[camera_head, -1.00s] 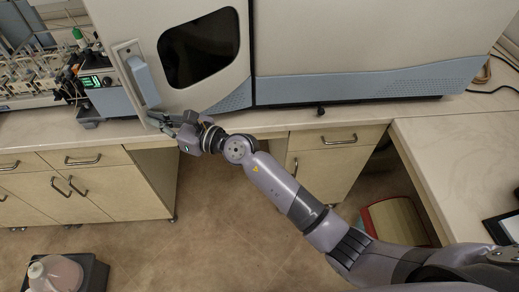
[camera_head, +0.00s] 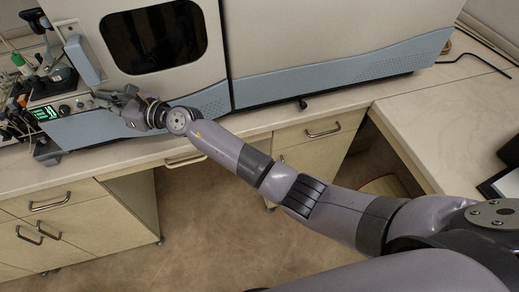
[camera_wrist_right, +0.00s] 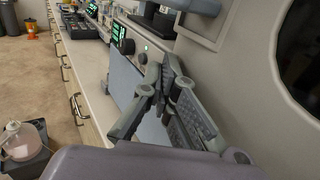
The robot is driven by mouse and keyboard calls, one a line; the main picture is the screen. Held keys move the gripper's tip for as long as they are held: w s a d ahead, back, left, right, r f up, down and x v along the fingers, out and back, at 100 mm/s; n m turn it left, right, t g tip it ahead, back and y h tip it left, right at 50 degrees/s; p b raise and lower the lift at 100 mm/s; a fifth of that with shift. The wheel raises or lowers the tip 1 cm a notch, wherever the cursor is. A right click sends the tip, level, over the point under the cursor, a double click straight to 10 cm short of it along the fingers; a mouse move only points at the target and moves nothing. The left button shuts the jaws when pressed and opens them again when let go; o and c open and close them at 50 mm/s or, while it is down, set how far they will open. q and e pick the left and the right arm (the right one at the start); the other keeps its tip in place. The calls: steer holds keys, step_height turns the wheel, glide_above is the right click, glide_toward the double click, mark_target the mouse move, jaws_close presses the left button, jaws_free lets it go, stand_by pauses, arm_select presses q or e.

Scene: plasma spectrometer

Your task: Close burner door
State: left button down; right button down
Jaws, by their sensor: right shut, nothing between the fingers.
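The burner door is the pale panel with a dark rounded window (camera_head: 153,38) on the front of the large instrument. In the head view it looks nearly in line with the housing; I cannot tell if it is fully closed. Its blue-grey upright handle (camera_head: 82,58) is on the left edge. My right gripper (camera_head: 108,97) is shut and empty, just below and right of the handle, near the door's lower left corner. I cannot tell if it touches the door. In the right wrist view its fingers (camera_wrist_right: 165,72) show beside the pale door surface (camera_wrist_right: 245,70). My left gripper is not in view.
A blue front panel with a green display (camera_head: 44,113) lies below and left of the door. Lab equipment (camera_head: 60,75) crowds the counter's left end. Drawers with bar handles (camera_head: 50,202) line the front below.

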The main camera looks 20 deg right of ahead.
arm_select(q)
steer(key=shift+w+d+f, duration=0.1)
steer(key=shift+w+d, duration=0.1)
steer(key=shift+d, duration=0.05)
arm_select(e)
steer(key=shift+w+r, duration=0.15)
steer(key=shift+w, duration=0.35)
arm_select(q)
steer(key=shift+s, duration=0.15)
arm_select(e)
steer(key=shift+r, duration=0.1)
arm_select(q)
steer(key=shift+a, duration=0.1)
arm_select(e)
steer(key=shift+d+r, duration=0.1)
